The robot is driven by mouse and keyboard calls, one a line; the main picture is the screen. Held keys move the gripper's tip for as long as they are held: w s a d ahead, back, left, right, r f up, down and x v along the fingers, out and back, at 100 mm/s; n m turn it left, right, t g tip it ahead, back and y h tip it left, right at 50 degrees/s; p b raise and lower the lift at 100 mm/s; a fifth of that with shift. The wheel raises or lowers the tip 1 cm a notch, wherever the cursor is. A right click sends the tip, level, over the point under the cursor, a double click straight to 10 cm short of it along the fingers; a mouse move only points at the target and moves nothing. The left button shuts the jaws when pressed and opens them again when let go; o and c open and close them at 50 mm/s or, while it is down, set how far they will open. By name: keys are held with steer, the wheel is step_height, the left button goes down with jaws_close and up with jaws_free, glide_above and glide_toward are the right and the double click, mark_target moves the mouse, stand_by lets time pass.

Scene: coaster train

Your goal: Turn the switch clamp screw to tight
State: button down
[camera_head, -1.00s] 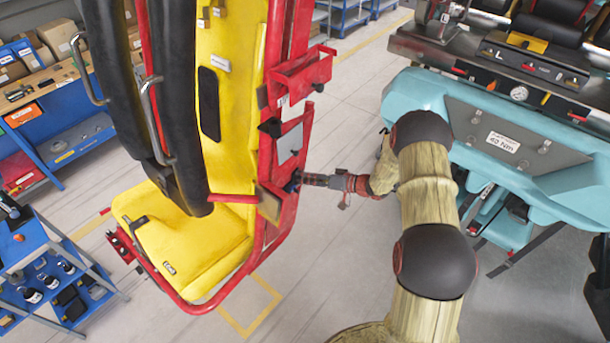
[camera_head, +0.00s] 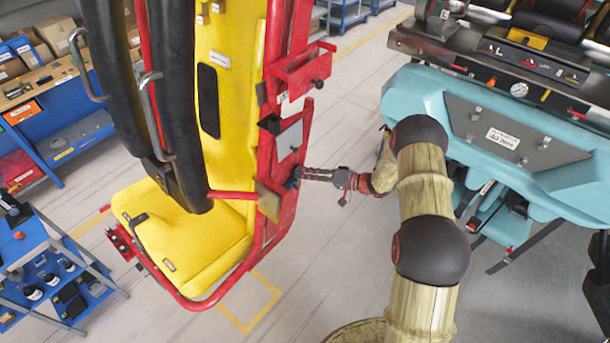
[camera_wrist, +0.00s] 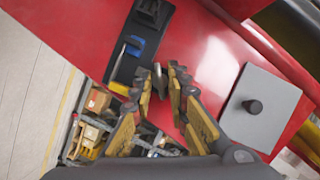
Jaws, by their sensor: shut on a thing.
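The red side panel (camera_head: 284,205) of the yellow seat carries a black switch plate (camera_wrist: 122,65) with a blue part (camera_wrist: 133,46) on it. A small grey metal piece, which looks like the clamp screw (camera_wrist: 157,74), sits by the plate's edge between my fingertips in the wrist view. My gripper (camera_head: 301,174) reaches in from the right and points at the panel. In the wrist view my gripper (camera_wrist: 165,78) is closed on the screw, with yellow pads on both fingers. The screw is mostly hidden in the head view, and its tightness cannot be told.
A grey plate with a black knob (camera_wrist: 254,106) is right of my fingers in the wrist view. A red tray (camera_head: 300,75) juts out above my gripper. The teal car (camera_head: 425,90) stands at the right. Open floor lies below.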

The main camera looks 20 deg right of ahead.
steer(key=shift+w+d, duration=0.1)
stand_by(0.7)
steer(key=c, duration=1.7)
jaws_free()
steer(key=shift+c, duration=0.2)
steer(key=v, duration=1.2)
